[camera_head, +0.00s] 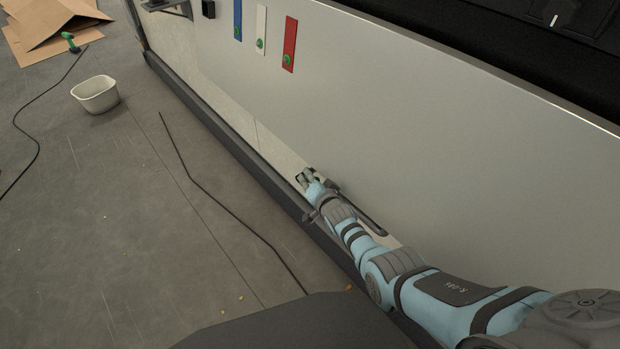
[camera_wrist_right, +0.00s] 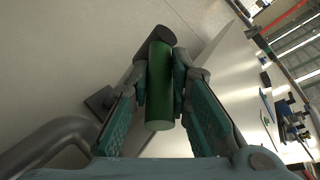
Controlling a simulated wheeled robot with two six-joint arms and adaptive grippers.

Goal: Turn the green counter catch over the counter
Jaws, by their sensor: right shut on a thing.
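The green catch (camera_wrist_right: 160,85) is a green cylinder with a dark grey end piece (camera_wrist_right: 154,39), set against a pale panel in the right wrist view. My right gripper (camera_wrist_right: 162,82) has its two fingers on either side of the cylinder and is shut on it. In the head view my right gripper (camera_head: 308,178) is small, low at the pale counter panel (camera_head: 420,150). The catch is mostly hidden by the fingers there, and its turn angle is hard to tell. My left gripper is not in view.
A dark bar handle (camera_head: 362,213) is on the panel close beside my right wrist; a grey curved bar (camera_wrist_right: 50,145) shows in the wrist view. Blue (camera_head: 238,19), white (camera_head: 261,30) and red (camera_head: 289,45) plates sit farther along. A white bin (camera_head: 96,94) and cables lie on the floor.

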